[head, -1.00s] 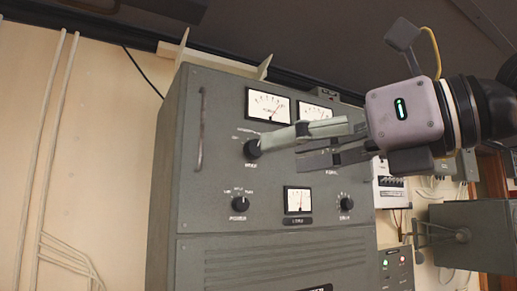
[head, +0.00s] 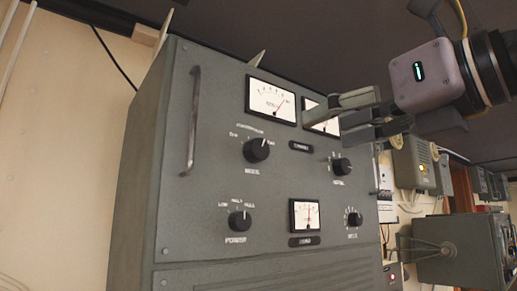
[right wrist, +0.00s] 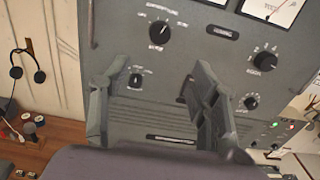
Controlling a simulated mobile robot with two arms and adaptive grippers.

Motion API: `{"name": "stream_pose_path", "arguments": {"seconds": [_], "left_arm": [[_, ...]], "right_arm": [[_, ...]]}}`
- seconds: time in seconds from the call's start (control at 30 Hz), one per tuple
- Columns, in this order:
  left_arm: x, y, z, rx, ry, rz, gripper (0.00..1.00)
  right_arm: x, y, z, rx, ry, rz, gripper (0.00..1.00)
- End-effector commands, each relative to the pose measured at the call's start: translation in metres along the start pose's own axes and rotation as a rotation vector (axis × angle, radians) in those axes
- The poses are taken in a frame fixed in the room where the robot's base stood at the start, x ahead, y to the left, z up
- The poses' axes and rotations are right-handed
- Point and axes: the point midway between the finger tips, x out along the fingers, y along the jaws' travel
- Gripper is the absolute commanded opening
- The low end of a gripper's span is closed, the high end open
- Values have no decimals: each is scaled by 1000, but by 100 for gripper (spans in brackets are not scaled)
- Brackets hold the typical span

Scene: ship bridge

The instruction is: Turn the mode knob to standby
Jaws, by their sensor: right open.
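The mode knob (head: 256,150) is a round black knob on the grey cabinet's front panel, below the left large meter. Its white mark points up and to the right, and small labels sit around it, too blurred to read surely. The knob also shows in the right wrist view (right wrist: 159,32), beyond the fingertips. My right gripper (head: 338,120) is open and empty, to the right of the mode knob and apart from it. In the right wrist view its two fingers (right wrist: 158,65) stand wide apart with only panel between them. My left gripper is not in view.
The cabinet has a power knob (head: 240,220), two more knobs at right (head: 341,166) (head: 354,219), several meters, and a vertical handle (head: 190,120) that juts out at left. In the right wrist view a headset (right wrist: 30,65) hangs on the wall above a wooden desk (right wrist: 60,140).

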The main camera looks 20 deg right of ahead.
Motion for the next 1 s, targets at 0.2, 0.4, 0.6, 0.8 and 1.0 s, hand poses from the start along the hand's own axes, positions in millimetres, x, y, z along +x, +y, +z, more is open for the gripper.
{"name": "stream_pose_path", "arguments": {"seconds": [0.2,0.4,0.6,0.8,1.0], "left_arm": [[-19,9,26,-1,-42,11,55],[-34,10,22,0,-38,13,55],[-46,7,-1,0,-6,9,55],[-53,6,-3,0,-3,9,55],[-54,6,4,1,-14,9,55]], "right_arm": [[48,0,2,0,6,2,55],[93,0,2,0,7,2,55],[130,1,2,0,5,3,55],[150,0,0,0,3,2,55],[155,0,0,0,1,2,55]]}}
